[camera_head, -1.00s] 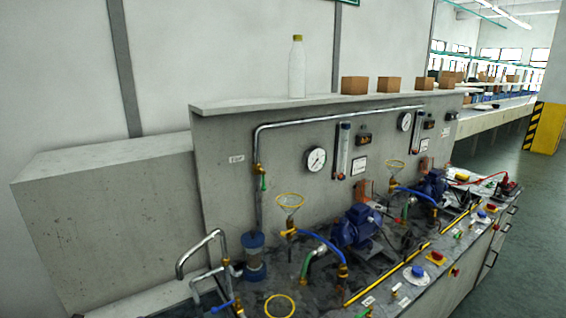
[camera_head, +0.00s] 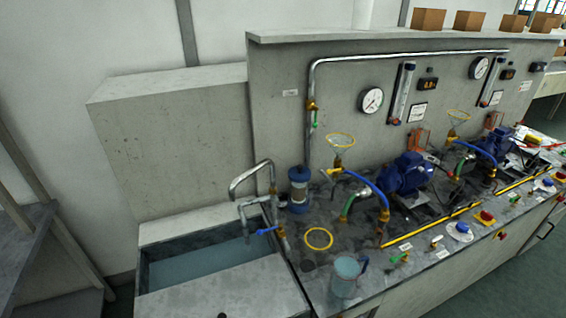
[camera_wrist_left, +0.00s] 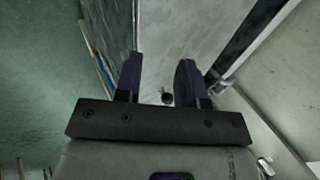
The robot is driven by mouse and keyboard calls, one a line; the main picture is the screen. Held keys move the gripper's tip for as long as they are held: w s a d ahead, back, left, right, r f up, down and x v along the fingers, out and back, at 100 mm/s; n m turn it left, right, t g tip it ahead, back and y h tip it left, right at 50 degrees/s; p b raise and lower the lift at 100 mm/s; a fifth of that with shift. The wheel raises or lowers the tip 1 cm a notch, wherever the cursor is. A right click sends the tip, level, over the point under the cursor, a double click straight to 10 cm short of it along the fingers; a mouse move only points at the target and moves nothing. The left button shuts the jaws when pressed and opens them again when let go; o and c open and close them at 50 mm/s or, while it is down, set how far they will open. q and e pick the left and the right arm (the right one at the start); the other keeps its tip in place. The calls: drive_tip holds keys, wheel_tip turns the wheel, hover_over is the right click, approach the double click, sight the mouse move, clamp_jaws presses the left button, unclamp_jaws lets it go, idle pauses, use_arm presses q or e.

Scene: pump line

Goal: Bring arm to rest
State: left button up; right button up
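Neither of my arms shows in the head view. In the left wrist view my left gripper (camera_wrist_left: 158,82) has its two dark fingers apart with nothing between them. Beyond the fingers is a pale surface with a small dark round spot. My right gripper is in neither current view.
The bench holds a sink basin (camera_head: 205,262), a bent metal tap (camera_head: 252,175), a clear jug (camera_head: 345,277) near the front edge, a yellow ring (camera_head: 319,238) and a blue pump (camera_head: 404,174). Gauges line the back panel (camera_head: 280,130). A shelf unit (camera_head: 25,235) stands at the left.

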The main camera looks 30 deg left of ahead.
use_arm(q)
drive_tip(key=s+d+f+n+g+h+b, duration=0.1)
drive_tip(key=d+f+n+h, duration=0.2)
drive_tip(key=d, duration=0.5)
drive_tip(key=s+d+f+n+h+b, duration=0.1)
drive_tip(key=s+d+f+n+h, duration=0.15)
drive_tip(key=d, duration=0.65)
wheel_tip(320, 180, up, 38)
drive_tip(key=w+p, duration=0.1)
drive_tip(key=p, duration=3.8)
drive_tip(key=shift+a+r, duration=0.2)
drive_tip(key=shift+a, duration=0.15)
drive_tip(key=shift+y, duration=0.25)
